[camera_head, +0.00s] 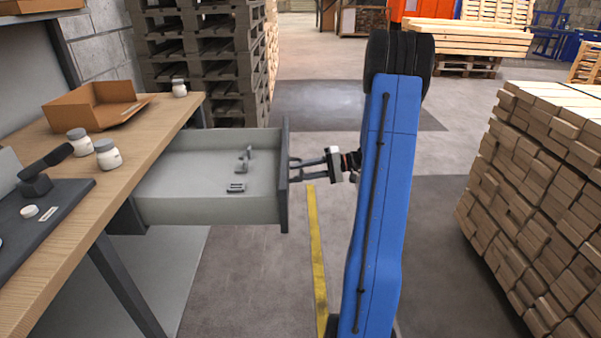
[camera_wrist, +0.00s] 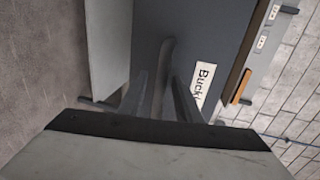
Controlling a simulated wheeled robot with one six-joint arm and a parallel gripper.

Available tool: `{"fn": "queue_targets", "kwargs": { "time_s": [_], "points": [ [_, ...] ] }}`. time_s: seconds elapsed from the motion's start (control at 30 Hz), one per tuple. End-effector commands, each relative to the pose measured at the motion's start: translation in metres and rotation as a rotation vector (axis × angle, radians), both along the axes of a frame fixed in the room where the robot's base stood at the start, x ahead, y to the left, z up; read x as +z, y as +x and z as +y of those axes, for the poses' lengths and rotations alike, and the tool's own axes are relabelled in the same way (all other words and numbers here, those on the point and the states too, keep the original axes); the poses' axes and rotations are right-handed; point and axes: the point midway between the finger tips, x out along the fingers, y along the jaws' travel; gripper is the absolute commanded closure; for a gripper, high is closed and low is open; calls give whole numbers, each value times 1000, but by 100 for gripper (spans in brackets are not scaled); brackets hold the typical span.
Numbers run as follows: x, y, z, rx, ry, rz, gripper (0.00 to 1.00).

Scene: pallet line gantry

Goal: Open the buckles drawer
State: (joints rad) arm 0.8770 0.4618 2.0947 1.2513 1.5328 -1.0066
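The buckles drawer (camera_head: 210,207) is a grey drawer pulled far out from under the wooden workbench, with its inside showing. Its dark front panel (camera_head: 284,175) faces right and also fills much of the wrist view (camera_wrist: 205,35). A white label (camera_wrist: 203,86) there reads "Buckl", its end hidden. A bar handle (camera_wrist: 166,50) stands out from the front. My gripper (camera_head: 297,170) is at this handle. In the wrist view its two fingers (camera_wrist: 158,78) lie on either side of the bar, with small gaps seeming to show, so it looks open around the handle.
Small grey parts (camera_head: 240,172) lie in the drawer. The workbench (camera_head: 150,135) carries an open cardboard box (camera_head: 92,112), white jars (camera_head: 107,154) and a dark mat. Stacked wood (camera_head: 545,190) stands at the right. Pallets (camera_head: 205,60) stand behind. Floor in front of the drawer is clear.

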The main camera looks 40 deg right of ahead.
Motion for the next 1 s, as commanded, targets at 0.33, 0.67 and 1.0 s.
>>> {"fn": "queue_targets", "kwargs": {
  "time_s": [0.33,0.67,1.0],
  "points": [
    [2,-3,-5,-2,0,-2,69],
    [13,-35,-49,-4,-1,-1,69],
    [26,-74,-103,-3,-1,-1,69]
  ]
}}
